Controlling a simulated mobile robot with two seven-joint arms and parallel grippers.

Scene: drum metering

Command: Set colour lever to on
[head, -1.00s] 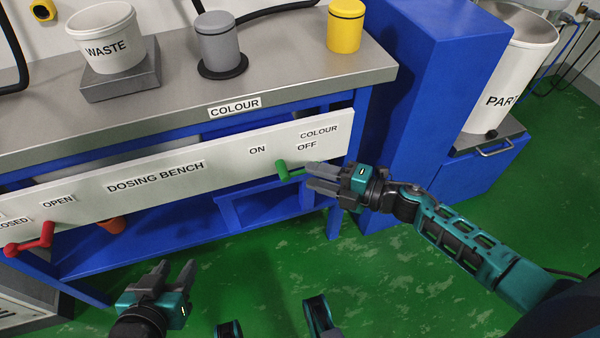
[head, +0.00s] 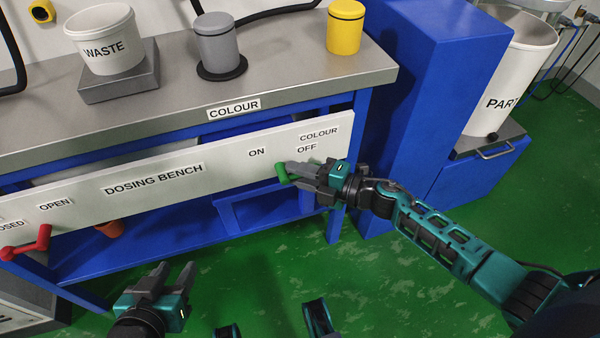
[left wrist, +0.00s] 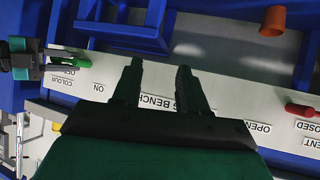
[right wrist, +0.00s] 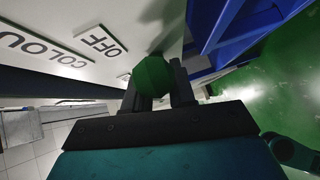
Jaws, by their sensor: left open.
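The colour lever (head: 283,173) is green and sits at the lower edge of the white dosing bench panel (head: 225,177), below and between the ON label (head: 257,153) and the OFF label (head: 306,147). My right gripper (head: 292,172) is at the lever with its fingers closed about it. In the right wrist view the lever's green knob (right wrist: 152,76) lies between the two fingers, and the lever's base is hidden. My left gripper (head: 173,275) is open and empty, low in front of the bench. Its spread fingers also show in the left wrist view (left wrist: 160,85).
A red lever (head: 35,243) is at the panel's left end, near an orange cup-like thing (head: 111,229). A blue cabinet (head: 425,90) stands right of the bench. The waste bucket (head: 105,40), grey canister (head: 218,42) and yellow canister (head: 345,27) are on top.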

